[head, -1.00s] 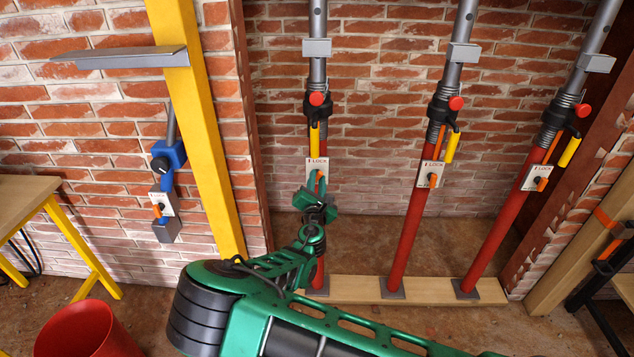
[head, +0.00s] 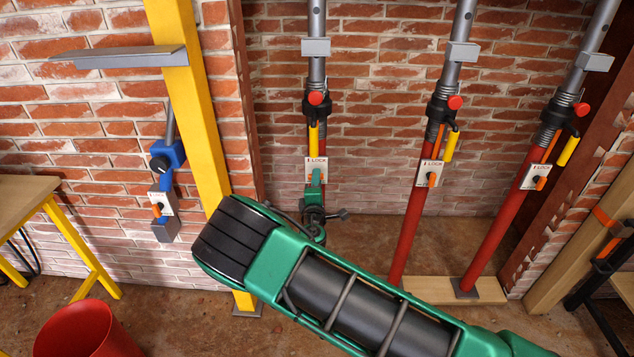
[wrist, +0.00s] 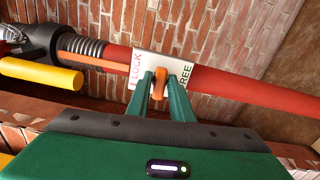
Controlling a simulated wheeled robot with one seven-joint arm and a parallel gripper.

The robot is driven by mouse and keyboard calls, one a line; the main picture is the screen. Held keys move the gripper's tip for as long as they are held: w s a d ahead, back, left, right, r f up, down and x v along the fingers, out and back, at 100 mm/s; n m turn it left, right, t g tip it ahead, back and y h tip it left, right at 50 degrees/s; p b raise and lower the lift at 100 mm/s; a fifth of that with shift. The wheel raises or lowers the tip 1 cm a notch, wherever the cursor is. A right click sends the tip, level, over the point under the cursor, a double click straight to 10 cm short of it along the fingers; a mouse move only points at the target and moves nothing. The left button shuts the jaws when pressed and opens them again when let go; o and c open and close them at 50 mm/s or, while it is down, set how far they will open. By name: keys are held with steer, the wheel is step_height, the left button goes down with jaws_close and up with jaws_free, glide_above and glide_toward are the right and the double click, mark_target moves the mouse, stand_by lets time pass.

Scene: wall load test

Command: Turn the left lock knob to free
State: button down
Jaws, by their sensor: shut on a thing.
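The left prop (head: 317,137) has a white lock plate (head: 312,163) lettered LOCK. In the wrist view this plate (wrist: 146,62) shows LOCK at left and FREE at right, partly covered by my fingers. The orange left lock knob (wrist: 161,84) stands between the two green fingertips, roughly between the two words. My gripper (wrist: 160,80) is shut on it, one finger on each side. In the head view my gripper (head: 316,184) is at the plate's lower edge and hides most of the knob. I cannot tell the knob's exact angle.
Middle (head: 412,215) and right (head: 500,225) red props stand to the right, each with a lock plate. A yellow post (head: 195,110) and blue device (head: 167,160) are at left. A red bucket (head: 85,335) stands on the floor. My arm crosses the foreground.

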steer(key=shift+d+f+m, duration=0.15)
steer(key=shift+f+m, duration=0.1)
steer(key=shift+m, duration=0.35)
steer(key=c, duration=1.7)
jaws_free()
steer(key=shift+r, duration=0.1)
steer(key=s, duration=1)
steer(key=shift+s, duration=0.35)
